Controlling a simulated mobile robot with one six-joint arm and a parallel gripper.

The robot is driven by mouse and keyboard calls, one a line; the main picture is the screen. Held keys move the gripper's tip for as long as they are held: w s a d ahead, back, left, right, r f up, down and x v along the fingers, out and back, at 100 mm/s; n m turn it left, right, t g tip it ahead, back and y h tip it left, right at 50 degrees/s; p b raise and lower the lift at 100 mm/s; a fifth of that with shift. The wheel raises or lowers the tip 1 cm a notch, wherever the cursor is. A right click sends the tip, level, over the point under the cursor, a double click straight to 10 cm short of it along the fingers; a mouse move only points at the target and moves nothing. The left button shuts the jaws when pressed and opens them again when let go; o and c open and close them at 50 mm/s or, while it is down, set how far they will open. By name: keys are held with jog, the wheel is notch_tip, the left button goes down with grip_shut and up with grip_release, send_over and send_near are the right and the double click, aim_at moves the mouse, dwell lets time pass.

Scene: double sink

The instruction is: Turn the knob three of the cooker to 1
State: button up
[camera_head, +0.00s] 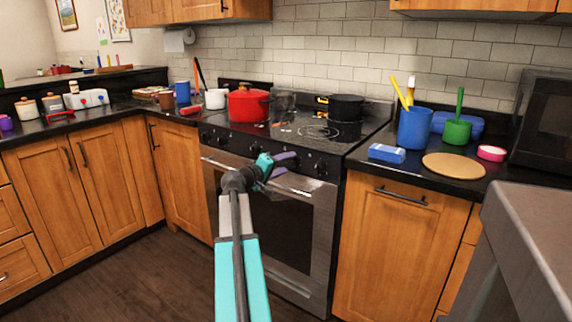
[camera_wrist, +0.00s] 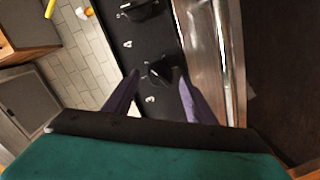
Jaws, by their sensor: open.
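The cooker (camera_head: 262,215) is steel with a black control panel and a row of dark knobs along its front. My gripper (camera_head: 286,164) is at the right part of this panel, open, with purple fingers pointing towards it. In the wrist view, a black knob (camera_wrist: 160,72) appears between the fingertips of my gripper (camera_wrist: 157,76), near a white numeral 3 (camera_wrist: 150,99). I cannot tell whether the fingers touch it. Another knob (camera_wrist: 145,9) is farther up, with a numeral 4 (camera_wrist: 127,44) between the two. The knob's setting is not readable.
A red pot (camera_head: 248,105) and a black pan (camera_head: 346,107) stand on the cooktop. A blue sponge-like block (camera_head: 387,153), a round tan board (camera_head: 453,166) and blue container (camera_head: 414,128) are on the right counter. The steel oven handle (camera_wrist: 207,60) runs close beside the panel.

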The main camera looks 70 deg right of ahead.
jog(key=p+v, duration=0.1)
jog(key=v, duration=1.1)
jog(key=shift+w+a, duration=0.15)
jog(key=shift+a, duration=0.15)
